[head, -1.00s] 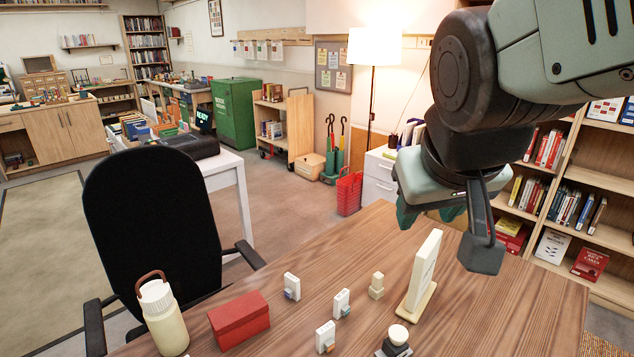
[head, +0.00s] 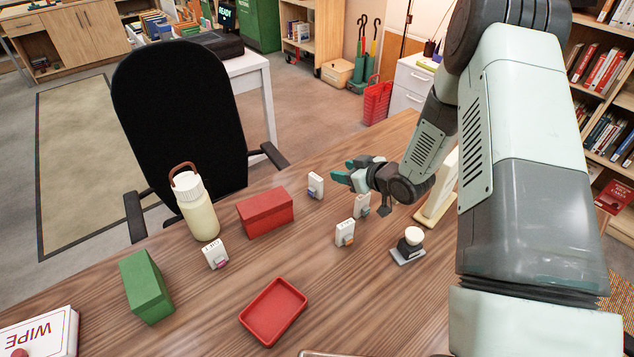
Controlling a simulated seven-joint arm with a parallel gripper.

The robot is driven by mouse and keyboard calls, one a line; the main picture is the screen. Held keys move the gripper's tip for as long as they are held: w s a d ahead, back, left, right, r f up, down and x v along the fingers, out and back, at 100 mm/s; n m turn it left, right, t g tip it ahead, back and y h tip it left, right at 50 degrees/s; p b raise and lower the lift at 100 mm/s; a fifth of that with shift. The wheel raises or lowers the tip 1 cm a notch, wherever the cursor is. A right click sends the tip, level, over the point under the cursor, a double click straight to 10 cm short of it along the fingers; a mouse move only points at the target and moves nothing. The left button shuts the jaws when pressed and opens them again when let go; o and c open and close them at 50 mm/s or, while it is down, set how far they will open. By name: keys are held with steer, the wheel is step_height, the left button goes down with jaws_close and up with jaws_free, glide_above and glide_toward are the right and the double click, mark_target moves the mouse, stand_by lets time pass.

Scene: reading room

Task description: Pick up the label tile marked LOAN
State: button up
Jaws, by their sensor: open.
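Several small white label tiles stand on the wooden table. One with a blue part (head: 315,184) is just left of my gripper, one (head: 361,206) is just below it in the picture, one with an orange part (head: 345,232) is nearer, and one with a pink part (head: 215,255) is farther left. Their lettering is too small to read surely, so I cannot tell which is marked LOAN. My gripper (head: 346,171), with teal fingers, is open and points left above the table. It appears empty, apart from the tiles.
A red box (head: 265,212), a cream bottle (head: 199,212), a green box (head: 146,286), a red tray (head: 273,312) and a black-and-white stamp (head: 409,245) stand on the table (head: 390,310). A white upright sign (head: 440,187) stands behind my arm. A black chair (head: 180,110) is beyond.

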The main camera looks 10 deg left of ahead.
mark_target(310, 178)
steer(key=shift+y, duration=0.7)
steer(key=f, duration=0.1)
steer(key=s+a+f, duration=0.1)
steer(key=f, duration=0.1)
steer(key=shift+s+a+f, duration=0.3)
steer(key=shift+s+f, duration=0.05)
steer(key=shift+s, duration=0.05)
steer(key=shift+a+f+g, duration=0.25)
steer(key=shift+g, duration=0.05)
steer(key=shift+y, duration=0.3)
steer(key=x, duration=0.5)
steer(key=shift+x, duration=2.7)
steer(key=shift+w+r, duration=0.2)
jaws_close()
